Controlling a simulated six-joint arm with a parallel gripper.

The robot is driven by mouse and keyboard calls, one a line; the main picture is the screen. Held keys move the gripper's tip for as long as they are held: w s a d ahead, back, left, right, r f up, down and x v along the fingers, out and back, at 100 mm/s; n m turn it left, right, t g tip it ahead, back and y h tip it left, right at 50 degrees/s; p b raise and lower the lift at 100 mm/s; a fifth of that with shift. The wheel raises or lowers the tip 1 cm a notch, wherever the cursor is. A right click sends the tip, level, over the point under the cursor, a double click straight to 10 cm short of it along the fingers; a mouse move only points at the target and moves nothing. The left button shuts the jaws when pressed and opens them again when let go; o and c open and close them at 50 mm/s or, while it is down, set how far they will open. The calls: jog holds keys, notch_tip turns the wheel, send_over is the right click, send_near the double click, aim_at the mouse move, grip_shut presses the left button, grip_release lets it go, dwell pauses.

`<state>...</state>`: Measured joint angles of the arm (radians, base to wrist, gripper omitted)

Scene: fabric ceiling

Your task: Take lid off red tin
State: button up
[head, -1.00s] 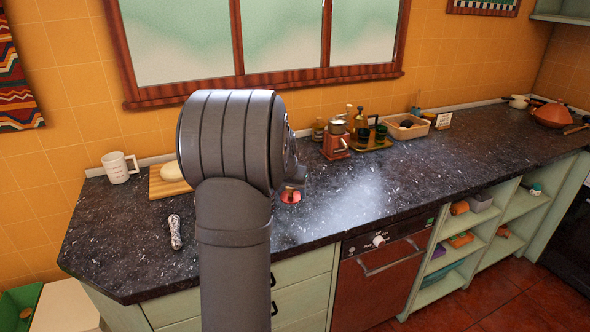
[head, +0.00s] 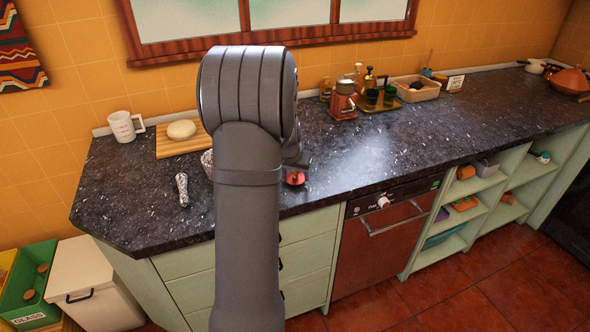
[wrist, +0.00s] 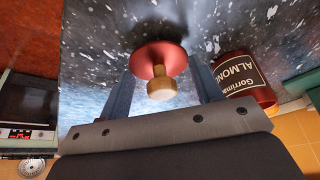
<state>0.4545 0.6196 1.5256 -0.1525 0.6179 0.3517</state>
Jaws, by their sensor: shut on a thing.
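My gripper (wrist: 161,80) is shut on a red round lid (wrist: 153,56) with a pale wooden knob, which sits between the two fingers in the wrist view. The lid is apart from the tin, with a dark shadow beyond it on the counter. The red tin (wrist: 248,80), with a dark label of white lettering, stands to the right of the right finger. In the head view a red piece (head: 295,178), apparently the lid, shows just right of my arm. My arm hides most of the gripper there, and I cannot make out the tin.
The dark speckled counter (head: 400,150) has free room to the right. A foil-like object (head: 182,190), a white mug (head: 124,127) and a board (head: 168,147) with a pale round item are on the left. A red grinder (head: 343,102) and a tray of bottles stand at the back.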

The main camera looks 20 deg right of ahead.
jog(key=shift+f, duration=0.55)
dwell(0.4)
jog(key=o, duration=1.4)
jog(key=shift+c, duration=0.2)
jog(key=shift+r, duration=0.15)
jog(key=shift+r, duration=3.35)
jog(key=shift+f, duration=3.5)
jog(key=shift+r, duration=0.1)
